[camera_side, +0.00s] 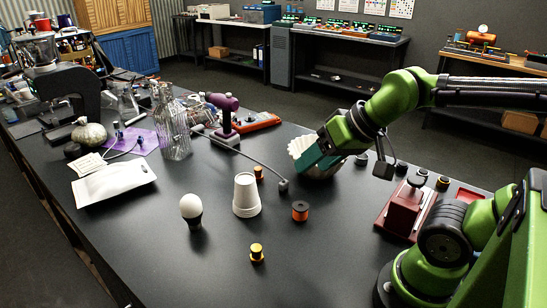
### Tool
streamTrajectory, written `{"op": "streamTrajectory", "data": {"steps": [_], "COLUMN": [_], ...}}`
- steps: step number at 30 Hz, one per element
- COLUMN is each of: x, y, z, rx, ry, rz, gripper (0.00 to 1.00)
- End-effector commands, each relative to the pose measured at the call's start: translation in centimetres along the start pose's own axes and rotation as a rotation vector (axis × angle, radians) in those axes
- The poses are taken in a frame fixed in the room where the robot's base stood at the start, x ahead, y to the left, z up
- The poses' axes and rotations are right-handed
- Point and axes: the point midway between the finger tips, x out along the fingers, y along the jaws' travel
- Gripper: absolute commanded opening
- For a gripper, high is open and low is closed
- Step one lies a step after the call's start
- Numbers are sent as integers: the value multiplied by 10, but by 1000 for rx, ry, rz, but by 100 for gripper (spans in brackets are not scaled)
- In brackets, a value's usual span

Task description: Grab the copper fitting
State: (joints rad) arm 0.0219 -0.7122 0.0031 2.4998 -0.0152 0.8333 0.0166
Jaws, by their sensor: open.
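Several small spool-shaped fittings stand on the dark bench. One is orange-copper with dark parts (300,211), right of the white cup. A brassy yellow one (257,253) stands nearer the front, and a small orange-gold one (258,173) stands behind the cup. The orange-copper one looks most like the copper fitting, but I cannot be certain. My gripper (312,158), with teal parts, is open above and behind these fittings, apart from them. It is beside a white fluted filter (302,145) and a metal bowl (324,168); whether it touches them is unclear.
A white upturned cup (246,195) and an egg-like white bulb on a dark base (191,208) stand near the fittings. A red-brown press (405,210) stands right. The front bench is clear.

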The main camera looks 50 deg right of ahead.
Motion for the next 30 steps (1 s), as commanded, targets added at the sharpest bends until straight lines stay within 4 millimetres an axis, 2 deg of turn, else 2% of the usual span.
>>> {"op": "streamTrajectory", "data": {"steps": [7,12,16,21,26,30], "x": [62,108,142,172,182,194], "y": [70,115,137,147,147,146], "z": [-67,-98,-104,-97,-91,-96], "rx": [-102,-235,-326,-392,-414,-420], "ry": [179,288,346,401,431,437], "rz": [217,264,217,108,41,26], "gripper": [56,56,56,56,56,56]}}
